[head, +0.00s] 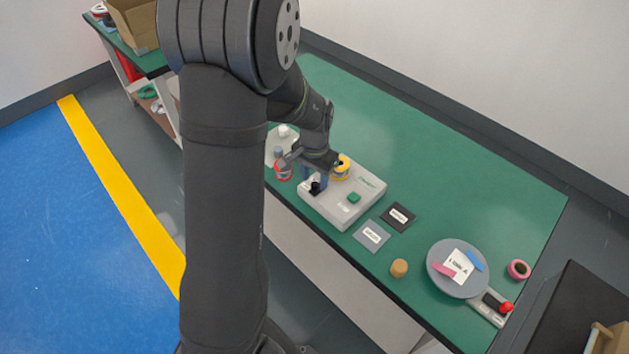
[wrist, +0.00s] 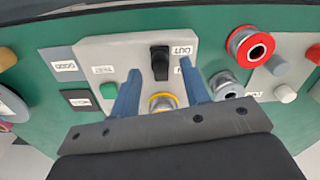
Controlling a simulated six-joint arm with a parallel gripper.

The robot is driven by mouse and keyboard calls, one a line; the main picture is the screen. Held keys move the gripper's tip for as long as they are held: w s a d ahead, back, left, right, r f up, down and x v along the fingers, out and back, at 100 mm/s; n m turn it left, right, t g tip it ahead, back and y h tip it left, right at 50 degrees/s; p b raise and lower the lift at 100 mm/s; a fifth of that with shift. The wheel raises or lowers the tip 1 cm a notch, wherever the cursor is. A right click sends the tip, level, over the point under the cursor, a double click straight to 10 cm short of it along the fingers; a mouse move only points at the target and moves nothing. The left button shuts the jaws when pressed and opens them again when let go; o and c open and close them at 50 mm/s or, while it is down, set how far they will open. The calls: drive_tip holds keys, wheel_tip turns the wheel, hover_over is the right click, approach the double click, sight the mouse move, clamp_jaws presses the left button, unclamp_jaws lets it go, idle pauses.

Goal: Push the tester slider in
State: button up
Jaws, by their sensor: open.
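The tester (head: 337,207) is a pale grey box on the green table, also seen in the wrist view (wrist: 100,50). Its black slider (wrist: 160,62) stands in a slot beside the OUT label (wrist: 182,50); a second label nearer the gripper is partly hidden by a finger. A green button (wrist: 109,88) sits next to the TEST label. My gripper (wrist: 163,82) is open, its two blue fingers pointing at the tester on either side of the slider's line. Nothing is held between them. In the head view the slider (head: 315,188) is close to the fingers; contact cannot be told.
A yellow-rimmed spool (head: 342,166) is behind the gripper, and a red-rimmed spool (head: 282,172) is left of the tester. A grey card (head: 372,236) and a dark card (head: 398,217) lie to the right. A round grey plate (head: 440,279) lies farther right. The table's back is clear.

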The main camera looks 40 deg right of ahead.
drive_tip(key=shift+f, duration=1.1)
clamp_jaws()
drive_tip(key=shift+d+r, duration=0.1)
drive_tip(key=shift+d, duration=1.45)
unclamp_jaws()
wheel_tip(320, 180, up, 17)
drive_tip(key=shift+r, duration=0.2)
